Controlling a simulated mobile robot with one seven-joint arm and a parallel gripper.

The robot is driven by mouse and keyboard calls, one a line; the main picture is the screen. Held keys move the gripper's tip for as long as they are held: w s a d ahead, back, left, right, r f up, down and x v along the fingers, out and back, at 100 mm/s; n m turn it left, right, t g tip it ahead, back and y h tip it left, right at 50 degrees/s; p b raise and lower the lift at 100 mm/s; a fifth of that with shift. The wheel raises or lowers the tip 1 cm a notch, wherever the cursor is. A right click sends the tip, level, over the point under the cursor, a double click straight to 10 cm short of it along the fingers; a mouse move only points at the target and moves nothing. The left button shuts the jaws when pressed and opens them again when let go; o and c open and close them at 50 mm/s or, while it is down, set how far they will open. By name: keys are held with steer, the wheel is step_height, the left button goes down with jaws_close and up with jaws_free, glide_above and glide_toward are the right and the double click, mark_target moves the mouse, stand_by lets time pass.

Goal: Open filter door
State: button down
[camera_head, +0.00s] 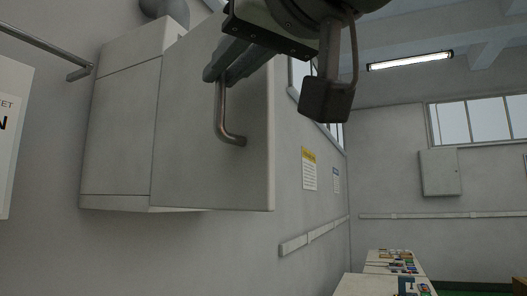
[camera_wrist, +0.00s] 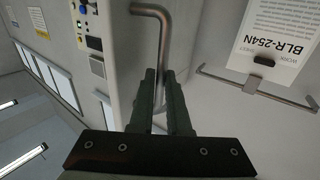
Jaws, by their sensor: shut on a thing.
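The filter door (camera_head: 185,155) is the light-grey front panel of a wall cabinet in the head view. A bent metal handle (camera_head: 222,115) stands out from it. My gripper (camera_head: 228,65) is shut on the upper part of the handle. I cannot tell clearly whether the door has a gap. My wrist hides part of the scene at the top of the head view.
The cabinet's side (camera_head: 120,135) is at the left, near a metal rail (camera_head: 45,45) and a white sign (camera_head: 10,130). Notices (camera_head: 309,168) hang on the wall. The space below the cabinet looks clear.

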steer(key=shift+r, duration=0.1)
steer(key=c, duration=0.9)
jaws_free()
steer(key=shift+a, duration=0.1)
steer(key=shift+s, duration=0.1)
steer(key=v, duration=1.7)
